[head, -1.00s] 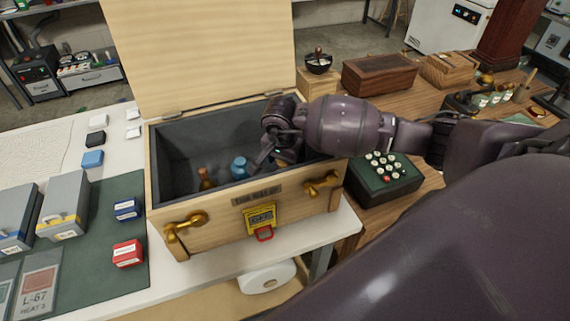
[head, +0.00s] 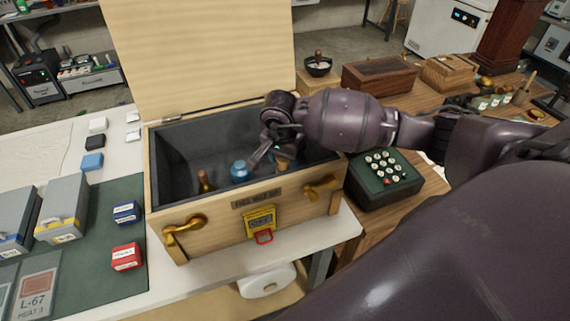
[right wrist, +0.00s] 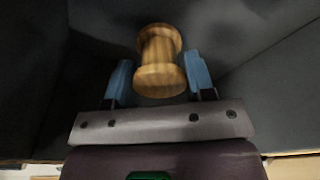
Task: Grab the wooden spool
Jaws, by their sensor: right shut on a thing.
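The wooden spool (right wrist: 160,62) is pale and turned, with a flange at each end. In the right wrist view it sits between the two blue fingers of my right gripper (right wrist: 160,80), which is shut on it. In the head view the right gripper (head: 268,155) reaches down into the open wooden chest, and part of the spool (head: 283,163) shows beside the fingers. Whether the spool still touches the chest floor is hard to tell. My left gripper is not in view.
The chest (head: 210,222) has a raised lid (head: 200,55) and dark lining. A blue bottle (head: 239,171) and a brown bottle (head: 204,181) stand inside, left of the gripper. A green keypad box (head: 384,180) is right of the chest.

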